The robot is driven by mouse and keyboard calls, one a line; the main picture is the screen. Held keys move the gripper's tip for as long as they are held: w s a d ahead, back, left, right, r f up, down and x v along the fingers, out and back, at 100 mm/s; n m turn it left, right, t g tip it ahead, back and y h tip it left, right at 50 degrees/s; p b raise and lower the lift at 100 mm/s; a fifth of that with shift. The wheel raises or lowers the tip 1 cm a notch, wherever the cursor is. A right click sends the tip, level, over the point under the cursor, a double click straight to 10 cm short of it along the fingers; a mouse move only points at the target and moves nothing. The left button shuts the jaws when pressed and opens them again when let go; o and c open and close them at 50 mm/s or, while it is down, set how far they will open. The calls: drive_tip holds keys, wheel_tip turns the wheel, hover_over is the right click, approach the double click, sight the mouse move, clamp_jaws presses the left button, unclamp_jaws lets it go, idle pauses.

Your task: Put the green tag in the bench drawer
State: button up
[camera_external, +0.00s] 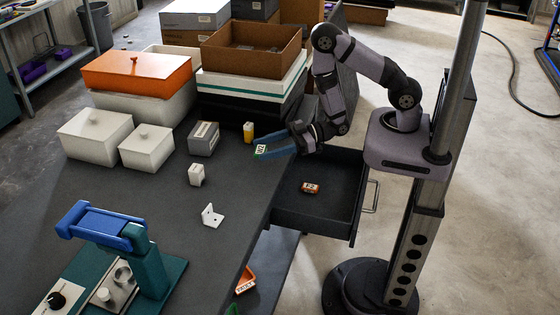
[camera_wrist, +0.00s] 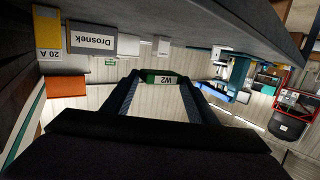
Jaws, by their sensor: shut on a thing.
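My gripper (camera_external: 262,153) is shut on the green tag (camera_external: 260,149), which has a white label. In the wrist view the tag (camera_wrist: 158,79) sits between the fingertips (camera_wrist: 160,82), and its label reads W2. The gripper is over the bench's right side, to the upper left of the drawer. The bench drawer (camera_external: 312,222) is pulled open at the bench's right edge. An orange tag (camera_external: 310,188) with a pale label lies on its floor; the rest of the visible floor is bare.
A yellow block (camera_external: 249,132) and a grey labelled box (camera_external: 203,138) stand near the gripper. Stacked boxes with an open brown carton (camera_external: 250,62) rise behind. A small white block (camera_external: 196,175) and a white bracket (camera_external: 211,216) stand on the bench.

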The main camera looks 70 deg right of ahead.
drive_tip(key=a+b, duration=0.2)
drive_tip(key=a, duration=0.7)
drive_tip(key=shift+a, duration=0.35)
drive_tip(key=shift+d, duration=0.1)
idle(1.0)
drive_tip(key=d+p, duration=0.1)
drive_tip(key=d, duration=1.8)
drive_tip(key=shift+d+f, duration=0.25)
drive_tip(key=shift+d, duration=0.05)
drive_tip(key=shift+a+f, duration=0.1)
drive_tip(key=shift+f, duration=1)
drive_tip(key=shift+f, duration=0.1)
